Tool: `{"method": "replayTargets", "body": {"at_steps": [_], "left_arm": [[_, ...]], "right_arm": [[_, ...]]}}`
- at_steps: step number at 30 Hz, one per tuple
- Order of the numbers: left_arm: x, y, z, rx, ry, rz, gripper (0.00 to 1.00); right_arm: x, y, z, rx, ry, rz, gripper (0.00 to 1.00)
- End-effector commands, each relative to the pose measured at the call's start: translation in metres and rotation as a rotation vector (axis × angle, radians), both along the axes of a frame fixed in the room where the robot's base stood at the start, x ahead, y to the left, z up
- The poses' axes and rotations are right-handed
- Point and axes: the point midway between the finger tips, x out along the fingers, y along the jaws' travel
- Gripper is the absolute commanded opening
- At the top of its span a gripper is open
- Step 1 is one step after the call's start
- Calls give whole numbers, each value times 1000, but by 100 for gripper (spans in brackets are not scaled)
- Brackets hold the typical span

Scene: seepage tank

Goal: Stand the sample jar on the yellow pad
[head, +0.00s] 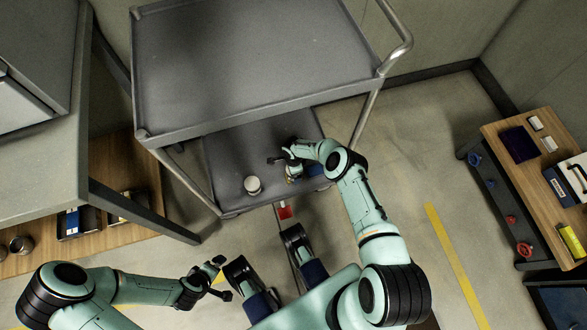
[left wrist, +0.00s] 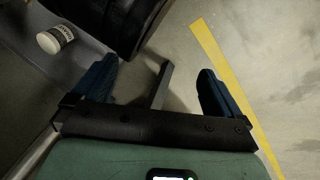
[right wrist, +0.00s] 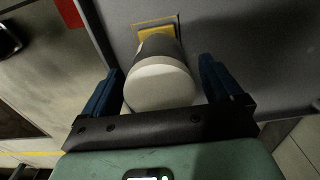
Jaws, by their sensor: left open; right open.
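In the right wrist view, the sample jar (right wrist: 160,82), a grey cylinder with a pale lid, stands between the fingers of my open right gripper (right wrist: 158,88). Its far end overlaps the yellow pad (right wrist: 157,32) on the grey shelf; whether its base rests fully on the pad is hidden. In the head view, my right gripper (head: 290,168) is at the lower cart shelf and hides most of this jar. My left gripper (head: 222,279) is open and empty above the floor, away from the cart; its fingers also show in the left wrist view (left wrist: 160,88).
Another pale-lidded jar (head: 252,185) stands left of my right gripper on the lower cart shelf (head: 225,160); a labelled jar shows in the left wrist view (left wrist: 55,39). The upper cart shelf (head: 250,60) is empty and overhangs. A red tag (head: 285,212) hangs at the cart's front.

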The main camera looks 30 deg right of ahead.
Motion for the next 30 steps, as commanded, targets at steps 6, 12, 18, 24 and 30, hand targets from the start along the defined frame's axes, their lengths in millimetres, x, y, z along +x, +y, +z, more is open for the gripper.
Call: {"method": "replayTargets", "body": {"at_steps": [6,12,18,24,30], "left_arm": [[9,-10,33,-14,-40,-16,100],[-26,-26,53,-57,50,-49,100],[-45,-36,65,-82,102,-69,100],[-51,-38,68,-89,119,-76,100],[-51,-38,67,-90,119,-76,100]], "right_arm": [[1,0,42,-2,-3,1,93],[1,0,86,-1,-3,3,93],[0,0,113,-1,-1,2,93],[-7,12,121,36,-1,63,93],[-55,78,126,227,-64,439,93]]}}
